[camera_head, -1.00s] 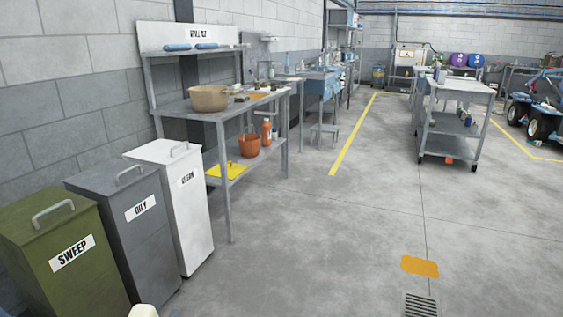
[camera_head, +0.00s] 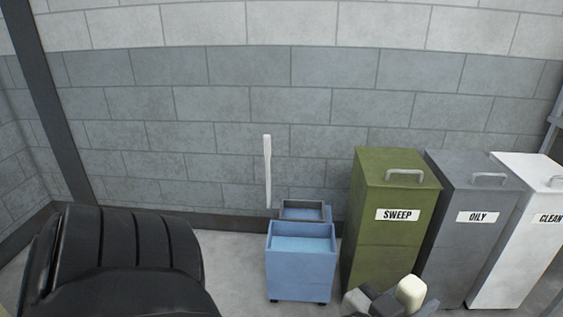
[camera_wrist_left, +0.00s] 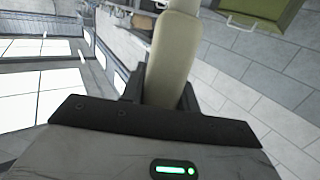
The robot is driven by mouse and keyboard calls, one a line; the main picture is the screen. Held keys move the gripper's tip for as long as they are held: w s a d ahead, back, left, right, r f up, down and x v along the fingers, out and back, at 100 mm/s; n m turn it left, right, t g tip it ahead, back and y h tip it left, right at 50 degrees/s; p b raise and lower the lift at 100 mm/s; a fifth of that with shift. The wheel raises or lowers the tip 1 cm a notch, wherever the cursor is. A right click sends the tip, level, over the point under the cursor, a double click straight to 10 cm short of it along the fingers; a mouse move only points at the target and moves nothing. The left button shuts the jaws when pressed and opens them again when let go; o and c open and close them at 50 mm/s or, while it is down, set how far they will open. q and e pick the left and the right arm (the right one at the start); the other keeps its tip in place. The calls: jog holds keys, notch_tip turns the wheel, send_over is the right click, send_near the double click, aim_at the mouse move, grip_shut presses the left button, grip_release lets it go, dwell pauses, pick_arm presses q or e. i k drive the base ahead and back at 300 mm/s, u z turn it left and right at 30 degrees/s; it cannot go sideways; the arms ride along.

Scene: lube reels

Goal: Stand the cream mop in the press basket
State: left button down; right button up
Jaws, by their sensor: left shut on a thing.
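The cream mop shows as a rounded cream end (camera_head: 411,292) at the bottom edge of the head view, in my left gripper (camera_head: 385,302). In the left wrist view the cream shaft (camera_wrist_left: 172,60) rises between the jaws, which are shut on it. Its lower part is out of view. A blue wheeled bucket (camera_head: 301,268) with a pale blue surface inside stands on the floor left of the gripper. A smaller blue-grey open box, seemingly the press basket (camera_head: 304,204), sits at its back. The gripper is apart from both. My right gripper is not in view.
A white upright bar (camera_head: 267,170) rises behind the bucket at left. Green SWEEP (camera_head: 392,240), grey OILY (camera_head: 474,240) and white CLEAN (camera_head: 522,240) bins stand in a row to the right. A block wall (camera_head: 200,100) closes the back.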

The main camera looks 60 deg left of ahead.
aim_at(303, 217)
jog(key=u, duration=0.8)
jog(key=i, duration=1.05)
jog(key=u, duration=0.55)
